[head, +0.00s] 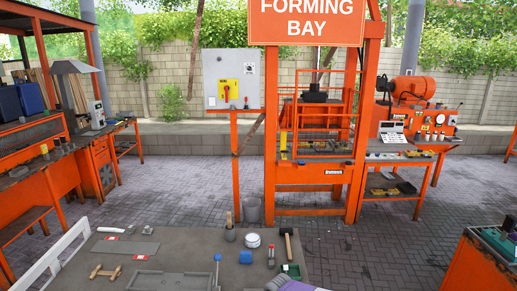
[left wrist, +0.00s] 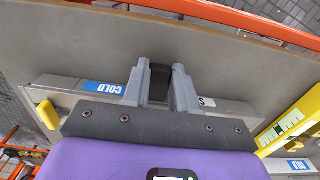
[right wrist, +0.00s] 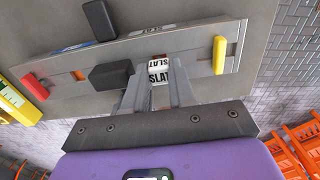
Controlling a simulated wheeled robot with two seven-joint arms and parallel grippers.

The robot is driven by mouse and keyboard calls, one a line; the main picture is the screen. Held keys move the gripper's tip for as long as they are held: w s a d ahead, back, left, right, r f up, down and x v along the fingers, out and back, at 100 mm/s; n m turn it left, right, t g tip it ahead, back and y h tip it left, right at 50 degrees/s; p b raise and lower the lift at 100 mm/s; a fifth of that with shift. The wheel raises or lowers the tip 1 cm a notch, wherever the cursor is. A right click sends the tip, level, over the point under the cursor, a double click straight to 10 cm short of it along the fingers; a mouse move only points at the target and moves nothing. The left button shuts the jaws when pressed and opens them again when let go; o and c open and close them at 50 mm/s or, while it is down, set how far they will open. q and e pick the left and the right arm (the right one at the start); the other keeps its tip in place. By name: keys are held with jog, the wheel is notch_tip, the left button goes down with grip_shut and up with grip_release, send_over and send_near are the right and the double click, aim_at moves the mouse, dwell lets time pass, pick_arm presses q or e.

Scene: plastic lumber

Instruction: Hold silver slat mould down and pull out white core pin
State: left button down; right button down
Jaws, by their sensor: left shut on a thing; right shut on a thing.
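In the left wrist view a silver slat mould (left wrist: 76,92) runs as a long bar under my left gripper (left wrist: 160,85), with a blue COLD label on it. That gripper is shut on a dark block (left wrist: 160,76) at the bar. In the right wrist view a silver bar (right wrist: 195,47) has a white SLAT label and a dark block beside the fingers. My right gripper (right wrist: 157,72) is shut on a small white piece, apparently the white core pin (right wrist: 158,64). The fingers hide much of it. The head view does not clearly show the mould or fingertips.
A yellow block (right wrist: 219,55) and a red block (right wrist: 35,87) sit near the bar's ends. Another dark block (right wrist: 97,18) lies beyond it. The grey table (head: 190,248) holds a white jar (head: 252,241), a mallet (head: 288,245) and a blue-handled tool (head: 217,270).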

pick_arm(q)
jog(key=shift+s, duration=0.1)
pick_arm(e)
jog(key=shift+r, duration=3.4)
pick_arm(q)
jog(key=c, duration=0.8)
grip_release()
notch_tip(320, 180, up, 18)
jog(key=p, duration=0.4)
jog(key=shift+r+p, duration=0.2)
jog(key=shift+p, duration=0.15)
pick_arm(e)
notch_tip(320, 180, up, 5)
jog(key=shift+f, duration=0.15)
